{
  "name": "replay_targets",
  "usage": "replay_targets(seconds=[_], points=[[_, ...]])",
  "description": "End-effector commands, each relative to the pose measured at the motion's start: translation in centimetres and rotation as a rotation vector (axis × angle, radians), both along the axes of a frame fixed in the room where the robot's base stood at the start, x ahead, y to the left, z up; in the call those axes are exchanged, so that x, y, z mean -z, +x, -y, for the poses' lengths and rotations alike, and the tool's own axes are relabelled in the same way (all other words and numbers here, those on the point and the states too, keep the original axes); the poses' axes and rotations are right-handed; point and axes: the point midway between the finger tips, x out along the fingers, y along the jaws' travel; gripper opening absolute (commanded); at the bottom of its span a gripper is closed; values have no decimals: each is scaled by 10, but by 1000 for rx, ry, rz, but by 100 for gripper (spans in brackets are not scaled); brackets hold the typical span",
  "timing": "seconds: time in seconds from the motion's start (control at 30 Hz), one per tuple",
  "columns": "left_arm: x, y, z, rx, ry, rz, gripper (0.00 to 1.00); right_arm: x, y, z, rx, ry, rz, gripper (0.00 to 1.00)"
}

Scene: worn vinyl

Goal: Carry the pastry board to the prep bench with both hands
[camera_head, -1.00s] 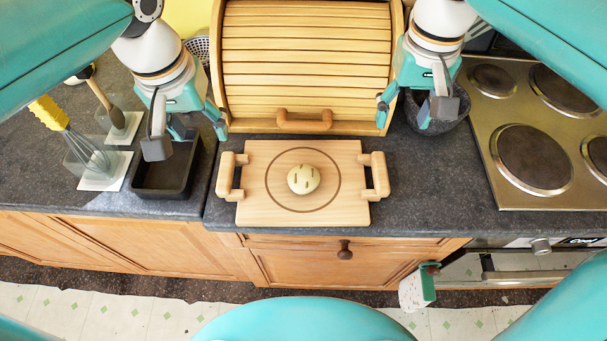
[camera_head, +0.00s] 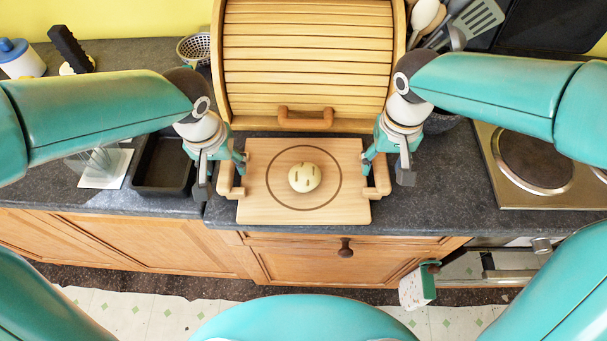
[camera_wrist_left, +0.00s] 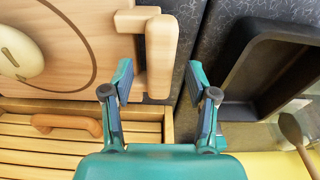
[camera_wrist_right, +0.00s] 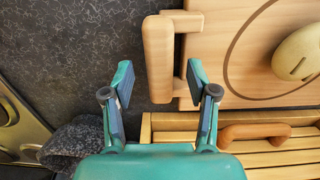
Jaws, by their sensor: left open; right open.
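The wooden pastry board (camera_head: 260,205) lies on the dark counter with a handle at each side. A pale bun (camera_head: 304,177) with dark slits sits inside its ring. My left gripper (camera_head: 224,178) is open at the board's left handle; in the left wrist view its fingers (camera_wrist_left: 158,85) are spread to either side of that handle (camera_wrist_left: 160,55). My right gripper (camera_head: 387,172) is open at the right handle; in the right wrist view its fingers (camera_wrist_right: 160,82) are spread to either side of that handle (camera_wrist_right: 158,55). I cannot tell whether any finger touches.
A wooden roll-top bread box (camera_head: 308,60) stands right behind the board. A black tray (camera_head: 160,170) is to the left, a steel hob (camera_head: 500,180) to the right. A dark stone bowl (camera_wrist_right: 75,145) is near my right gripper. A drawer knob (camera_head: 345,248) is below.

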Motion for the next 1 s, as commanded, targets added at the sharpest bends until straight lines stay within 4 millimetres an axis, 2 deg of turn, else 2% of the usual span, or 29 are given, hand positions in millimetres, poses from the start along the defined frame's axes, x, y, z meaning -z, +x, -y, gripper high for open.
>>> replay_targets(seconds=[0.2,0.53,0.87,1.0], points=[[16,2,0,0,0,0,58,16,0,0,0,0,-1,58],[17,3,0,0,-1,1,57,17,0,0,0,0,0,57],[17,2,0,-1,0,0,2,17,0,0,0,0,0,2],[17,2,0,-1,0,-1,0,17,0,0,-1,0,0,0]])
